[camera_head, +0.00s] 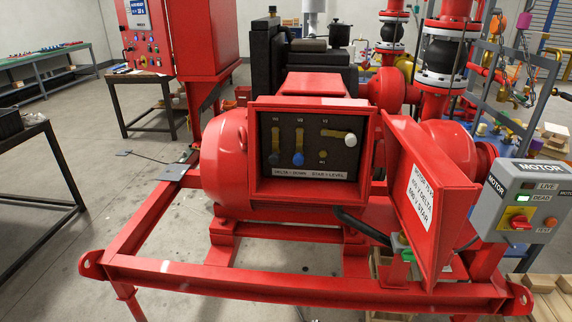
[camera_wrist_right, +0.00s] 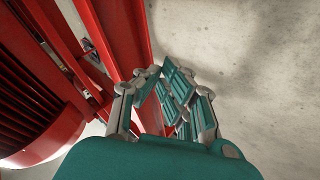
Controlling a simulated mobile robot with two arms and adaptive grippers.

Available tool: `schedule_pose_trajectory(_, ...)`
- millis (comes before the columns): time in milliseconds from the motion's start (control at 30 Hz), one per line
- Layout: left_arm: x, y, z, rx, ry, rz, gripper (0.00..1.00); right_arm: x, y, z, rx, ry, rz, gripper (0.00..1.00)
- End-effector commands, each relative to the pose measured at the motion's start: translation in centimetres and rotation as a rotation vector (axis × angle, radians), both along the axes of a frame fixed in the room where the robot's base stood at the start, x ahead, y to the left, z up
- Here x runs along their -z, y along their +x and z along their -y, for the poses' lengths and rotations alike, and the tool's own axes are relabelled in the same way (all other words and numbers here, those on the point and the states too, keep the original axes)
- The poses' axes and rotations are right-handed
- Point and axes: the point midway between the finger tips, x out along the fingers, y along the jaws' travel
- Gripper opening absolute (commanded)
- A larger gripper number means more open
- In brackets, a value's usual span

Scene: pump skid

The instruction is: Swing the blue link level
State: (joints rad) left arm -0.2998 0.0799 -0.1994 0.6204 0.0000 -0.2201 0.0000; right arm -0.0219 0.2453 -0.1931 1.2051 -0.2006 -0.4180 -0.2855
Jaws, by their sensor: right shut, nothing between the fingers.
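The open red terminal box (camera_head: 366,148) on the motor shows a dark panel with brass links in the head view. The blue link (camera_head: 298,146) is the middle one and hangs straight down, its blue knob at the lower end. The link left of it (camera_head: 275,142) also hangs down, with a dark knob. The right link (camera_head: 335,135) lies about level, its white knob at the right end. My right gripper (camera_wrist_right: 172,88) shows only in the wrist view, shut and empty beside a red beam, over the floor. My left gripper is not in view.
The box door (camera_head: 428,200) stands open on the right. A grey motor switch box (camera_head: 528,200) is at the far right. The red skid frame (camera_head: 300,275) runs across the front. A label (camera_head: 310,174) reads "DELTA = DOWN, STAR = LEVEL". The space before the box is clear.

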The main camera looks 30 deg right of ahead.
Motion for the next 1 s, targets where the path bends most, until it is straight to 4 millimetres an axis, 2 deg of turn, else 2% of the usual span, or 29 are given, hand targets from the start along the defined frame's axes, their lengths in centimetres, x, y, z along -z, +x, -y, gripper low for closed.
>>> schedule_pose_trajectory(33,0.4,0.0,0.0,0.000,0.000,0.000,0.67,-3.7,3.4,0.5,-0.033,-0.050,0.077,0.00)
schedule_pose_trajectory(67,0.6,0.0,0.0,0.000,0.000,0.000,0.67,-5.8,5.0,0.7,-0.051,-0.081,0.115,0.00)
schedule_pose_trajectory(100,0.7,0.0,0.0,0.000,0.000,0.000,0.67,-8.8,7.1,1.0,-0.072,-0.122,0.166,0.00)
schedule_pose_trajectory(167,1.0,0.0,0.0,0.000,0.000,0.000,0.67,-13.5,9.7,1.3,-0.102,-0.187,0.245,0.00)
schedule_pose_trajectory(200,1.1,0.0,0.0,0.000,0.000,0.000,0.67,-16.7,11.2,1.5,-0.119,-0.234,0.298,0.00)
schedule_pose_trajectory(333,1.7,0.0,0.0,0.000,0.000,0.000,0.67,-27.2,14.6,1.8,-0.158,-0.382,0.459,0.00)
schedule_pose_trajectory(400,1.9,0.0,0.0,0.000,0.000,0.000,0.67,-32.2,15.3,1.8,-0.168,-0.456,0.534,0.00)
schedule_pose_trajectory(500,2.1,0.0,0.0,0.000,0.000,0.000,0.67,-38.0,15.6,1.7,-0.174,-0.541,0.620,0.00)
schedule_pose_trajectory(600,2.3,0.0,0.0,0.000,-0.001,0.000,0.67,-41.9,15.5,1.5,-0.174,-0.601,0.678,0.00)
schedule_pose_trajectory(700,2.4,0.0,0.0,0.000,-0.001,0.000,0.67,-44.1,15.2,1.4,-0.172,-0.635,0.709,0.00)
schedule_pose_trajectory(800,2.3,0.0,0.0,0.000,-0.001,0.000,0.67,-44.9,15.1,1.4,-0.171,-0.646,0.721,0.00)
schedule_pose_trajectory(1000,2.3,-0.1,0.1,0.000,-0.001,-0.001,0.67,-44.9,15.1,1.4,-0.171,-0.646,0.721,0.00)
